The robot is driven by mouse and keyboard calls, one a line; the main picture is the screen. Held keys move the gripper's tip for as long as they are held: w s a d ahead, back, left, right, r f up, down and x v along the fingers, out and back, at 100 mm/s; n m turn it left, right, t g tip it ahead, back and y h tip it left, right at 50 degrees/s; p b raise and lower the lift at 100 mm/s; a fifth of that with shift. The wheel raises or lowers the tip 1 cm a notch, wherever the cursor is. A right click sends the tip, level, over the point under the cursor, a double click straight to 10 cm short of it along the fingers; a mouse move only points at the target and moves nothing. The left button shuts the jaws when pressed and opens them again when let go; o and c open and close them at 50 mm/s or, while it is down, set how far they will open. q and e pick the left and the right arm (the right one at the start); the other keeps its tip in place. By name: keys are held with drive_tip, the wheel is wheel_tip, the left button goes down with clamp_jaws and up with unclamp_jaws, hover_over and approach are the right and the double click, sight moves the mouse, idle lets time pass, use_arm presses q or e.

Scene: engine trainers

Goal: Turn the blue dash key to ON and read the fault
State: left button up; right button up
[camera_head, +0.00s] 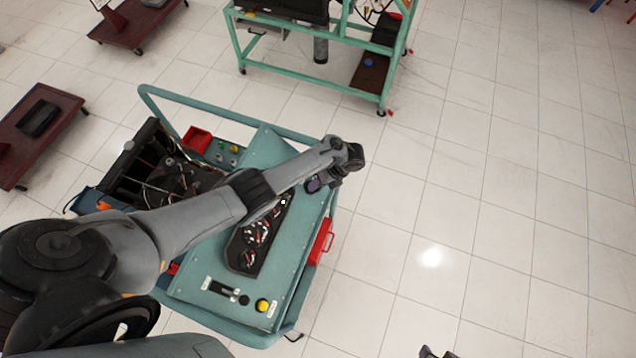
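The teal dash panel (205,262) of the near engine trainer carries a black gauge cluster (250,258) with several round dials. My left arm reaches across the panel from the left. My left gripper (318,184) points down over the panel's upper right edge, beyond the gauges. Its fingers are small and dark, and I cannot tell whether they are open or shut. I cannot make out the blue key; the arm and gripper hide part of the panel. A small dark part at the bottom edge may be my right gripper (430,352), mostly cut off.
A yellow button (262,305) and a black switch (222,290) sit at the panel's near end. A red box (321,241) hangs on the trainer's right side. Another teal-framed trolley (383,100) stands behind. The tiled floor at right is clear.

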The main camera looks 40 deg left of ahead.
use_arm(q)
drive_tip(key=shift+o, duration=1.1)
drive_tip(key=shift+r, duration=0.1)
drive_tip(key=p+v, duration=0.1)
drive_tip(key=v, duration=0.9)
drive_tip(key=shift+d+r+p, duration=0.15)
drive_tip(key=shift+r+p, duration=0.1)
drive_tip(key=shift+p, duration=0.05)
